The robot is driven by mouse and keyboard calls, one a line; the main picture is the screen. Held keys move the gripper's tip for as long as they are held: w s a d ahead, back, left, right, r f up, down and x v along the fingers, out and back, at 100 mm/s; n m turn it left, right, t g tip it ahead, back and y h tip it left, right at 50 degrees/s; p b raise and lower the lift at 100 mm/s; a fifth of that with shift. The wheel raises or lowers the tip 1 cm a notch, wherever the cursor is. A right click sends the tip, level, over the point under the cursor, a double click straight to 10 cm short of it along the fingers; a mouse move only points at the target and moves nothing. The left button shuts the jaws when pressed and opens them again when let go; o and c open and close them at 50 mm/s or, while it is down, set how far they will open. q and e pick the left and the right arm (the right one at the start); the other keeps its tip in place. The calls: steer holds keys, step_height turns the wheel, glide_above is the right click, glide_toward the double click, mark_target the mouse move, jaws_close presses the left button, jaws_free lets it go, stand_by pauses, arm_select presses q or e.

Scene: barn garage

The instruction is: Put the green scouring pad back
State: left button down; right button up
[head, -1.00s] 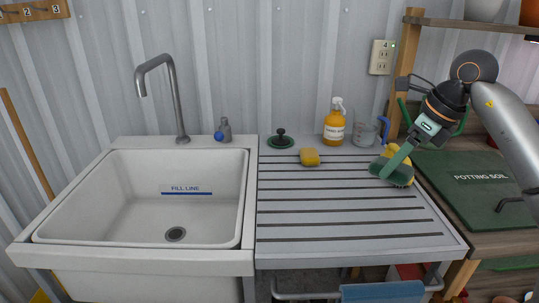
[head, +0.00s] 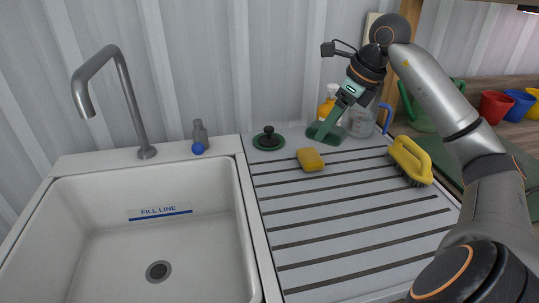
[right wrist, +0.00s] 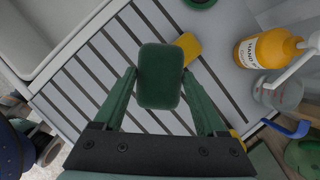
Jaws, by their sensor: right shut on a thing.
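The green scouring pad (head: 322,135) is held by my right gripper (head: 330,127) over the back of the ribbed drainboard (head: 345,230). In the right wrist view, the pad (right wrist: 160,60) is between the two green fingers, which are shut on it. The pad is between the yellow sponge (head: 311,159) and the glass jug (head: 359,121), in front of the orange soap bottle (head: 327,103). I cannot tell how high it is above the board. My left gripper is not in view.
A green plug with a black knob (head: 268,140) lies left of the sponge. A yellow brush (head: 411,158) lies on the drainboard's right side, under my right arm. The white sink (head: 215,235) with its tall tap (head: 125,98) is on the left. The drainboard's middle is clear.

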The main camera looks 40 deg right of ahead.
steer(key=w+a+f+p, duration=0.1)
steer(key=w+f, duration=0.1)
steer(key=w, duration=0.1)
steer(key=w+a+f+p, duration=0.1)
steer(key=w+a+f, duration=0.1)
steer(key=w+f, duration=0.1)
steer(key=w+a+f+p, duration=0.1)
steer(key=w+a+f, duration=0.1)
steer(key=w, duration=0.2)
steer(key=shift+f, duration=0.4)
steer(key=shift+w+a+f, duration=0.15)
steer(key=shift+w+f, duration=0.25)
steer(key=shift+f, duration=0.05)
steer(key=x, duration=0.2)
steer(key=shift+s+f, duration=0.15)
steer(key=shift+f, duration=0.7)
